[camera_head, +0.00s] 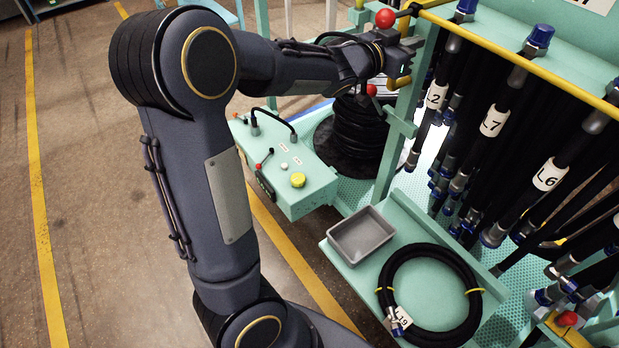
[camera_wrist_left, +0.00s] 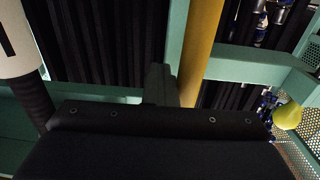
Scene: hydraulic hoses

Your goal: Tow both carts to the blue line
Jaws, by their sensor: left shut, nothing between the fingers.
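A mint-green hose cart (camera_head: 391,150) fills the right side of the head view, with black hoses hanging in its rack. A yellow bar (camera_head: 520,62) runs along its top. My left gripper (camera_head: 398,62) is at the cart's upper left corner post, beside the yellow fittings and a red ball knob (camera_head: 385,18). In the left wrist view, the shut fingers (camera_wrist_left: 160,85) are beside a yellow upright bar (camera_wrist_left: 200,45); nothing shows between them. Whether they touch the bar cannot be told. I cannot make out a second cart for certain. My right gripper is out of view.
A green control box (camera_head: 290,185) with a yellow button stands left of the cart. A grey bin (camera_head: 361,235) and a coiled hose (camera_head: 383,285) lie on a low shelf. Yellow floor lines (camera_head: 40,220) cross open floor at left. A short blue strip (camera_head: 312,110) shows behind the box.

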